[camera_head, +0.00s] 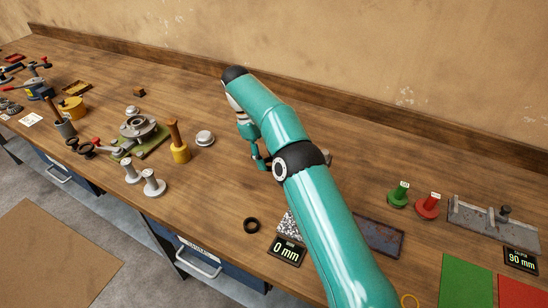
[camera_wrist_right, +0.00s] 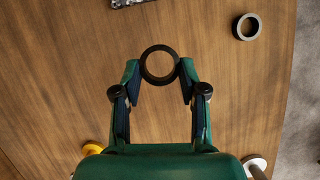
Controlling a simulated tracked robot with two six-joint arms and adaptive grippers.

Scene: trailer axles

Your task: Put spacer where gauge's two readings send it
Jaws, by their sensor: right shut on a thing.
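My right gripper (camera_wrist_right: 160,68) is shut on a dark ring-shaped spacer (camera_wrist_right: 143,66), whose round opening faces the wrist camera. In the head view the right gripper (camera_head: 261,162) hangs above the bench behind my arm, and the held ring cannot be made out there. One display (camera_head: 287,252) reads 0 mm, and a display at the right (camera_head: 520,260) reads 90 mm. A grey metal gauge plate (camera_head: 480,217) lies behind it. My left gripper is not in view.
A green mat (camera_head: 465,282) and red mat (camera_head: 520,292) lie in front. A yellow-based wooden-handled tool (camera_head: 180,153), a round fixture (camera_head: 138,128) and grey pegs (camera_head: 153,185) stand left.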

